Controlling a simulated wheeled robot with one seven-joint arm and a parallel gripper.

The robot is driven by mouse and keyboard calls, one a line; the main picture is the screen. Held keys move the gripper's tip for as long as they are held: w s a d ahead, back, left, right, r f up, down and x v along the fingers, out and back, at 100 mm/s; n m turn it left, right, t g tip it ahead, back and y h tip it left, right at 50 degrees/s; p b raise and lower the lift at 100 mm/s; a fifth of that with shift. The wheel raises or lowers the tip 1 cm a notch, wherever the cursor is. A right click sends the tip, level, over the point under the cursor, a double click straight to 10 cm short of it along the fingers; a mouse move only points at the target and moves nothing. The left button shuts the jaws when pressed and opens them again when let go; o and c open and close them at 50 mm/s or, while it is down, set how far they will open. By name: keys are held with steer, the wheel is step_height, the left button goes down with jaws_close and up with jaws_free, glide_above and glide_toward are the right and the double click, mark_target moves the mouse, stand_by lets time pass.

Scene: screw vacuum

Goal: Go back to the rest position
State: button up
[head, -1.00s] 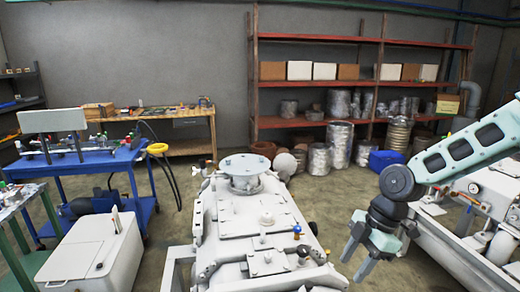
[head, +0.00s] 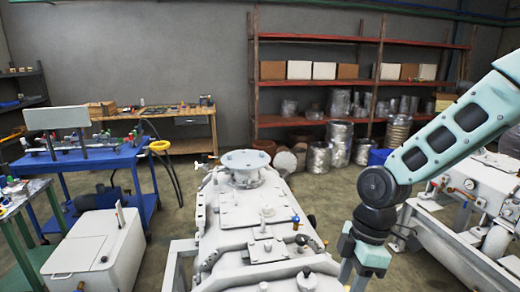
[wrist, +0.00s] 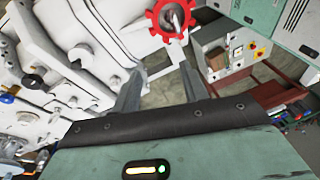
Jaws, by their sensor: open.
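My gripper (head: 354,275) hangs at the right of the grey-white vacuum machine (head: 262,220) in the head view, with its fingers pointing down and cut by the lower edge of the frame. In the wrist view my gripper (wrist: 158,85) shows two grey fingers spread apart with nothing between them. The machine (wrist: 60,70) fills the left of the wrist view. A red handwheel (wrist: 170,18) shows just beyond the fingertips in the picture; whether it is near them in depth I cannot tell.
A second machine (head: 478,195) stands at the right behind my arm. A white box (head: 95,250) and a blue cart (head: 95,160) stand at the left. A red shelf rack (head: 365,121) and a wooden bench (head: 185,145) line the back wall. A control cabinet (wrist: 228,50) shows in the wrist view.

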steer(key=s+a+r+m+t+h+b, duration=0.1)
steer(key=s+a+r+m, duration=0.1)
steer(key=s+m, duration=0.3)
steer(key=s+a+r+m+b, duration=0.1)
steer(key=s+r+m, duration=0.2)
steer(key=s, duration=0.9)
steer(key=shift+s+a+r+m+t+h+b, duration=0.15)
steer(key=shift+s+a+m+t+h+b, duration=0.2)
steer(key=shift+m, duration=0.55)
steer(key=shift+w, duration=0.1)
